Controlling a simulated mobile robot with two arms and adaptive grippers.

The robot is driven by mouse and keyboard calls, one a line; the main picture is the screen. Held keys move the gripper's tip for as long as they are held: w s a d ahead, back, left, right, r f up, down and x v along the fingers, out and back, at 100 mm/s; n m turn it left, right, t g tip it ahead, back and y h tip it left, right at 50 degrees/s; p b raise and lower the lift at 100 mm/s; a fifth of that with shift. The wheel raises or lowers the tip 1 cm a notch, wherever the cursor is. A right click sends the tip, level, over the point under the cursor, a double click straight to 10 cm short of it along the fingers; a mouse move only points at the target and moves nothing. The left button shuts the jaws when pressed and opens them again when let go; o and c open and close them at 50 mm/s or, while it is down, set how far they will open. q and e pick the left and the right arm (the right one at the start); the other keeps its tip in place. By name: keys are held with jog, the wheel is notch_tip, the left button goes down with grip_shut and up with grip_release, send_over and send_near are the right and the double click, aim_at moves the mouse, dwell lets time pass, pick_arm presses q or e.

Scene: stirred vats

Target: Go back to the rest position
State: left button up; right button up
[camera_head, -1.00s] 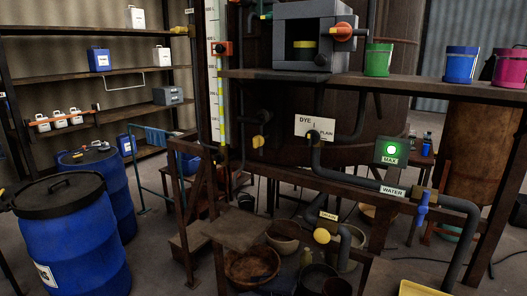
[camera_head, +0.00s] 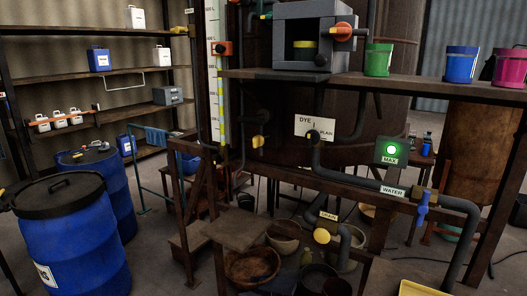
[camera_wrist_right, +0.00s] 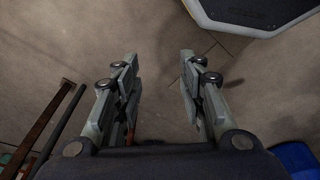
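My right gripper (camera_wrist_right: 158,75) shows in the right wrist view with its two fingers apart and nothing between them, above bare floor. Neither gripper shows clearly in the head view. My left gripper is not in view. The head view shows the vat stand with its shelf (camera_head: 420,92), a grey box with an orange-handled knob (camera_head: 343,32), a DYE/PLAIN plate (camera_head: 314,128), a lit green MAX lamp (camera_head: 391,150), a blue WATER valve (camera_head: 422,209) and a yellow DRAIN valve (camera_head: 322,236).
Blue drums (camera_head: 75,240) stand at the left. Green (camera_head: 378,60), blue (camera_head: 460,65) and magenta (camera_head: 510,68) buckets stand on the shelf. Bowls (camera_head: 252,266) lie under the stand. In the wrist view, a dark-topped, pale-edged body (camera_wrist_right: 250,12) is at top right, with open floor (camera_wrist_right: 260,95) below.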

jog(key=s+d+f+g, duration=0.1)
jog(key=s+d+f, duration=0.1)
jog(key=s+f, duration=0.7)
jog(key=s, duration=0.4)
jog(key=shift+d+f, duration=0.2)
